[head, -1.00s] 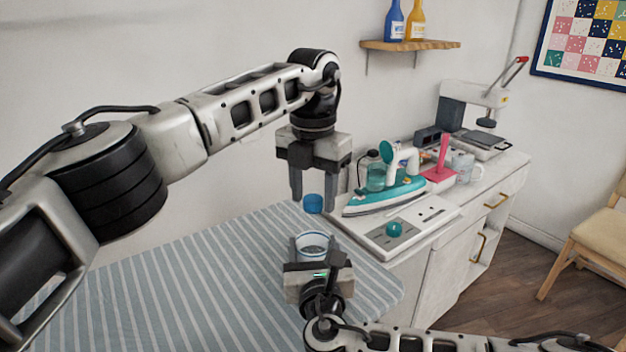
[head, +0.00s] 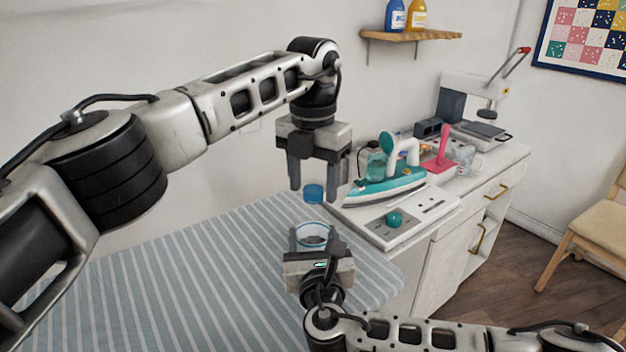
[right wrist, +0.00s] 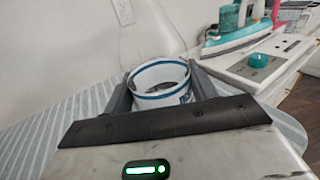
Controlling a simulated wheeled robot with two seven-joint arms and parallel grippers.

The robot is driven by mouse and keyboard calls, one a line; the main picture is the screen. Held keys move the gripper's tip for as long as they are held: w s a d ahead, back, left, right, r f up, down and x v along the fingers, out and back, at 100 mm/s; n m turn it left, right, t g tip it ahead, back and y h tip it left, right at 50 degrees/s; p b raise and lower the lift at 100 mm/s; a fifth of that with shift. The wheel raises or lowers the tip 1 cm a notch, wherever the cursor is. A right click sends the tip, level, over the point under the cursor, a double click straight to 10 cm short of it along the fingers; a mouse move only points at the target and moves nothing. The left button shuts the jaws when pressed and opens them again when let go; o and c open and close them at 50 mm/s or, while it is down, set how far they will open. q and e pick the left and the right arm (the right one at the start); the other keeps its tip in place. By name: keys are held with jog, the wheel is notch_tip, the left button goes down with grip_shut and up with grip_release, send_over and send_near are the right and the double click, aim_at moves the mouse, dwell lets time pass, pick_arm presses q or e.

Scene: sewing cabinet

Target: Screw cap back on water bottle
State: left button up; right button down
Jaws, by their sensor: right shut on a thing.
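The blue cap (head: 313,194) shows above the bottle, upright and level with the tips of my left gripper (head: 313,196). Its two fingers stand apart, with a gap visible on each side of the cap. My right gripper (head: 311,239) is shut around the water bottle's lower, white part with blue bands (right wrist: 162,82); its rim also shows in the head view (head: 312,230). Faint clear outlines rise above this band in the right wrist view, as of a see-through upper body. Whether the cap touches the bottle's neck, and the thread, cannot be made out.
The striped ironing surface (head: 200,290) lies below, mostly clear. To the right, a white cabinet (head: 440,215) carries a teal iron (head: 385,188), a panel with a teal knob (head: 394,219) and several sewing items. A wall shelf (head: 410,36) holds two bottles.

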pick_arm(q)
jog(key=shift+r, duration=3.75)
pick_arm(e)
jog(key=shift+c, duration=1.9)
grip_release()
pick_arm(q)
jog(key=shift+f+b, duration=0.65)
pick_arm(e)
jog(key=s+d, duration=0.1)
jog(key=s, duration=1.4)
jog(key=shift+s+d, duration=0.3)
jog(key=shift+s, duration=0.1)
jog(key=shift+s+f, duration=0.1)
